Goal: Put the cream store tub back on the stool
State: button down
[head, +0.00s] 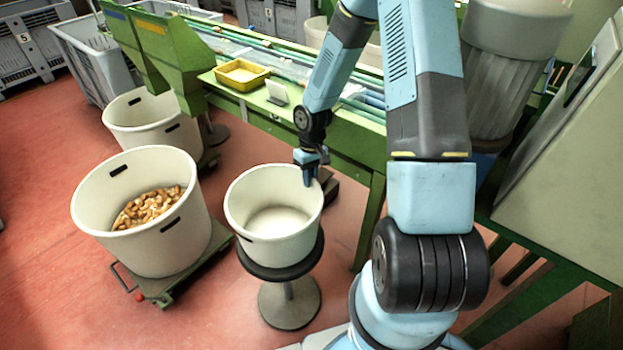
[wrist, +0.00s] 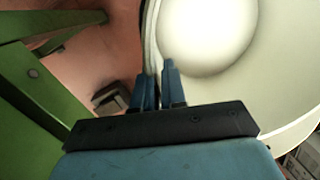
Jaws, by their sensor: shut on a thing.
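The cream store tub (head: 255,228) is empty and upright on the round black seat of the stool (head: 288,290). My gripper (head: 309,178) is at the tub's back right rim, pointing down. In the wrist view my gripper (wrist: 158,85) has its two blue fingers on either side of the rim of the tub (wrist: 270,95), shut on its wall. The tub covers most of the seat, and whether its base presses fully on the seat cannot be told.
A cream tub of corks (head: 140,255) stands on a green dolly (head: 185,280) at left. Another cream tub (head: 150,130) stands behind it. The green machine bench (head: 340,140), with a yellow tray (head: 241,75), runs close behind the stool. Red floor is clear in front left.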

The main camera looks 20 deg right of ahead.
jog(key=shift+f, duration=0.2)
jog(key=c, duration=1.2)
grip_release()
notch_tip(320, 180, up, 24)
jog(key=s+d+m+t+h, duration=0.1)
jog(key=s+d+t+h, duration=0.1)
jog(key=d, duration=0.1)
jog(key=s+r+m+t, duration=0.1)
jog(key=s+r, duration=0.5)
jog(key=s, duration=0.1)
jog(key=s+r+m+t, duration=0.1)
jog(key=s+r+t, duration=0.1)
jog(key=s+r, duration=0.5)
jog(key=s+d+r+t+y, duration=0.1)
jog(key=s+r+t, duration=0.1)
jog(key=s+r, duration=0.4)
jog(key=shift+s+r+m, duration=0.25)
jog(key=shift+s+m, duration=0.15)
